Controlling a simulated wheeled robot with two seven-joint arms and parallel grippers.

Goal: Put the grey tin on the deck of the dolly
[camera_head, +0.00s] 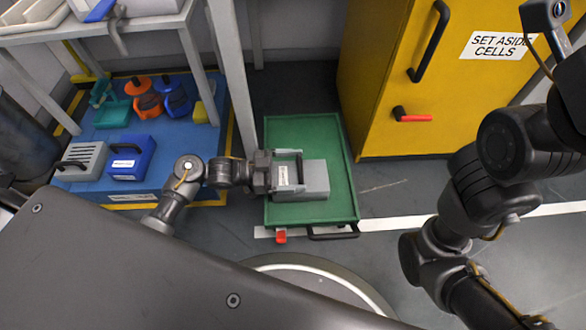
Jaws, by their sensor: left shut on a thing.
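The grey tin (315,178) is a light grey box with a pale label on its left side. It is over the green deck of the dolly (310,130), within the deck's rim. My left gripper (290,168) reaches in from the left and is shut on the grey tin near its left end. The gripper hides part of that end. I cannot tell whether the tin's underside touches the deck. My right arm is at the right of the view, and its gripper is not in view.
A blue mat (75,195) at left holds a grey handled case (85,160), a blue case (132,160) and several colored items. A yellow cabinet (385,90) stands behind the dolly at right. The dolly has a red pedal (281,237) and a dark handle (333,234) in front.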

